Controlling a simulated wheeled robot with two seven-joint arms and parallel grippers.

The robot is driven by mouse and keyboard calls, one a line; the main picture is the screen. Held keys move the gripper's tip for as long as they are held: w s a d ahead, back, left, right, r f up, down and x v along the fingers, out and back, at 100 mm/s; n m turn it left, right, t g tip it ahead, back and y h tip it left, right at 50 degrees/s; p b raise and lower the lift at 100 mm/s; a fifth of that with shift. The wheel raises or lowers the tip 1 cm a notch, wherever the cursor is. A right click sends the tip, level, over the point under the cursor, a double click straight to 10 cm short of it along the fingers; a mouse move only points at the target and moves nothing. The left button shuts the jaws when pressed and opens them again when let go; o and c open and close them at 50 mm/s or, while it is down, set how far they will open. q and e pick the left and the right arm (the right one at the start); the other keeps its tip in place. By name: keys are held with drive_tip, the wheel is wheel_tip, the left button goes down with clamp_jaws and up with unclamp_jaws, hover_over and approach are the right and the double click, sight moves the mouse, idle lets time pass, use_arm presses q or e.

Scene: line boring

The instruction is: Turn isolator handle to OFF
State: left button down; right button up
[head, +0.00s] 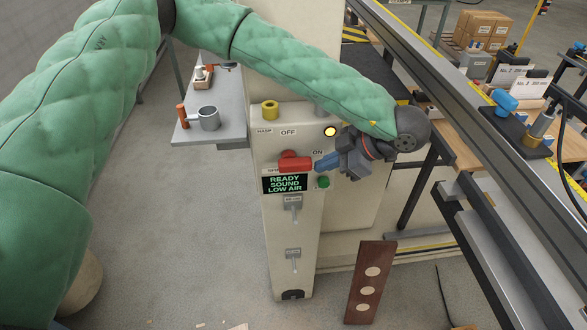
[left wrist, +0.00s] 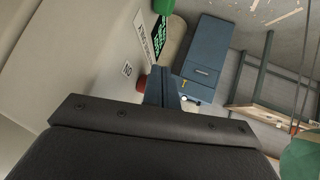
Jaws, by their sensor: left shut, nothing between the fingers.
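The red isolator handle (head: 295,165) is on the front of the pale control cabinet (head: 262,148). It lies roughly level, below the OFF label (head: 288,132) and left of the ON label (head: 317,153). My left gripper (head: 318,164) is at the handle's right end, its blue fingers closed together and empty. Whether the fingertips touch the handle I cannot tell. In the left wrist view the shut fingers (left wrist: 160,90) point at the panel side, and a red part (left wrist: 141,83) shows just left of them, mostly hidden. My right gripper is not in view.
A display (head: 285,184) reads READY SOUND LOW AIR below the handle. A green button (head: 323,182) and a lit yellow lamp (head: 330,131) are close to my gripper. A grey side table (head: 222,128) holds a mug. A rail frame stands at the right.

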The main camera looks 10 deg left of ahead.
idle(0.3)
use_arm(q)
drive_tip(key=shift+a+r, duration=0.15)
drive_tip(key=shift+r, duration=0.2)
drive_tip(key=shift+f+b, duration=0.4)
drive_tip(key=shift+b, duration=0.45)
drive_tip(key=w+d+r, duration=0.1)
drive_tip(key=d+r, duration=0.4)
drive_tip(key=shift+w+d, duration=0.15)
drive_tip(key=shift+w, duration=0.15)
idle(0.6)
